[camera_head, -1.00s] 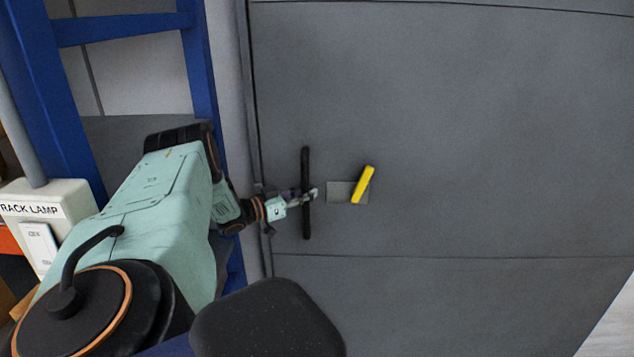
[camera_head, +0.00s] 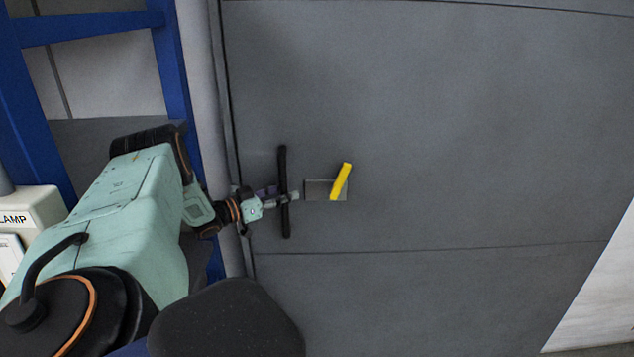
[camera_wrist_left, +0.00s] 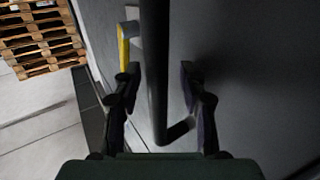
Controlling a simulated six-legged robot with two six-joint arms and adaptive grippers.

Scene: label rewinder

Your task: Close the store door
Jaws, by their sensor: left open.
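The store door (camera_head: 450,130) is a large grey panel that fills most of the head view. A black vertical bar handle (camera_head: 284,215) stands near its left edge; the bar also shows in the left wrist view (camera_wrist_left: 155,70). A yellow lever (camera_head: 341,181) sits tilted on a small grey plate just right of the bar, and it shows in the wrist view (camera_wrist_left: 124,48). My left gripper (camera_head: 285,197) is at the bar. In the wrist view its open fingers (camera_wrist_left: 160,82) stand on either side of the bar, with gaps visible. My right gripper is not seen.
A blue rack frame (camera_head: 172,75) and a grey post (camera_head: 205,100) stand left of the door. A white box labelled LAMP (camera_head: 30,210) is at the far left. Wooden pallets (camera_wrist_left: 40,35) and pale floor show in the wrist view.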

